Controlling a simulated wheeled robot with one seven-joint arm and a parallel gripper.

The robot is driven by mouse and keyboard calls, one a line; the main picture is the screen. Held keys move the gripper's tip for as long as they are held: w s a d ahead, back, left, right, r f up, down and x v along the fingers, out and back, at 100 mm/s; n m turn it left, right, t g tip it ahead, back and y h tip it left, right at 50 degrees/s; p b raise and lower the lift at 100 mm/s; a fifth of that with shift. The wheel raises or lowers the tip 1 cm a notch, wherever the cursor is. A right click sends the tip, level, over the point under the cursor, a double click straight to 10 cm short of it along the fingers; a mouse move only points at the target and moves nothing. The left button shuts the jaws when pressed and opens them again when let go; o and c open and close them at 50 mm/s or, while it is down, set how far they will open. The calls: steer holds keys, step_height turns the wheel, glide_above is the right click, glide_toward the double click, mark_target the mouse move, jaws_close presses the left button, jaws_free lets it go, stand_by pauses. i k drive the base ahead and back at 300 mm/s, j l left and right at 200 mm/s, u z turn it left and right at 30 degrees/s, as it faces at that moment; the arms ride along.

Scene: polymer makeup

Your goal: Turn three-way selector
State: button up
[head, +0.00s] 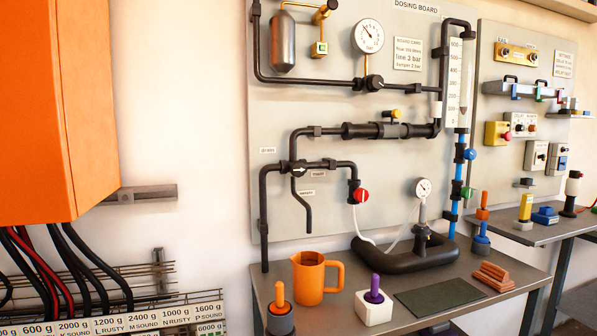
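The three-way selector (299,169) appears to be the small dark valve at a pipe junction on the left of the grey dosing board (350,225). My gripper is not in view.
A table (400,325) below the board holds an orange jug (312,279), a white block with a purple peg (374,307) and a dark curved base (405,257). A large orange box (60,110) with hanging cables fills the left. The wall between is mostly clear.

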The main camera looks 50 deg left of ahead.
mark_target(297, 169)
steer(key=u, duration=2.5)
